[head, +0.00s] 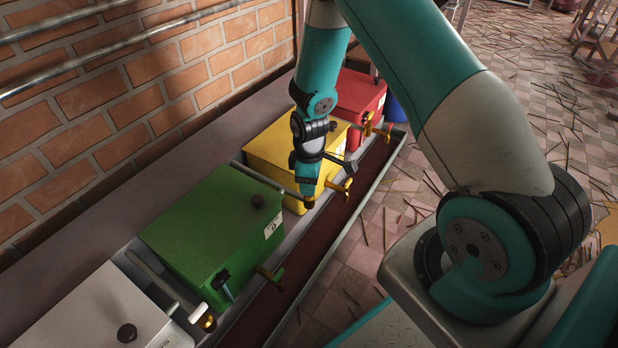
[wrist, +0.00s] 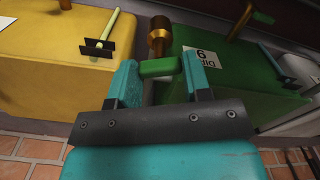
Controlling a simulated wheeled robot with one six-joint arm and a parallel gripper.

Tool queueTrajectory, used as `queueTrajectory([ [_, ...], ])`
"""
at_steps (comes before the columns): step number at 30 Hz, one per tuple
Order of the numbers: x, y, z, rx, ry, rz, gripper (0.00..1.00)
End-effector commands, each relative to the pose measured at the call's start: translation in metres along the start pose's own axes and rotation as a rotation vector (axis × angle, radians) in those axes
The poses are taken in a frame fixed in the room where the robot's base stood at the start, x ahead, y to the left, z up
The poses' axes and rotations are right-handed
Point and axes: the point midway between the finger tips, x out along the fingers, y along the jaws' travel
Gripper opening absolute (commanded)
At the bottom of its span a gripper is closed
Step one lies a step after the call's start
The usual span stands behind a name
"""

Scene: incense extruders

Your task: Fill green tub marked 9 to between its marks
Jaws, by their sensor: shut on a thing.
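The green tub (head: 205,225) stands between the white and yellow tubs; its white label (wrist: 205,62) shows a 9 in the wrist view. A brass tap (wrist: 157,35) with a green handle (wrist: 160,67) sits at the gap between the green and yellow tubs. My gripper (wrist: 160,78) is shut on this green handle, one teal finger on each side. In the head view my gripper (head: 307,198) is at the end of the pipe there. The green tub's dark-ended gauge (head: 222,282) is on its front; its level and marks are too small to read.
The yellow tub (head: 280,150) and red tub (head: 358,95) stand beyond, the white tub (head: 100,315) nearer. A brick wall (head: 130,110) rises behind.

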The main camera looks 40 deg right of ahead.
Motion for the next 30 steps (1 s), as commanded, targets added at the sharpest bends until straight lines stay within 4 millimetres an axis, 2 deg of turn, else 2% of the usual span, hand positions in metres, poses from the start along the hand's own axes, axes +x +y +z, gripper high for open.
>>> queueTrajectory([
  [16,-0.0022,-0.0015,0.0005,0.343,-0.003,-0.004,0.21],
  [30,-0.0002,-0.0012,0.0001,0.417,-0.001,-0.003,0.21],
])
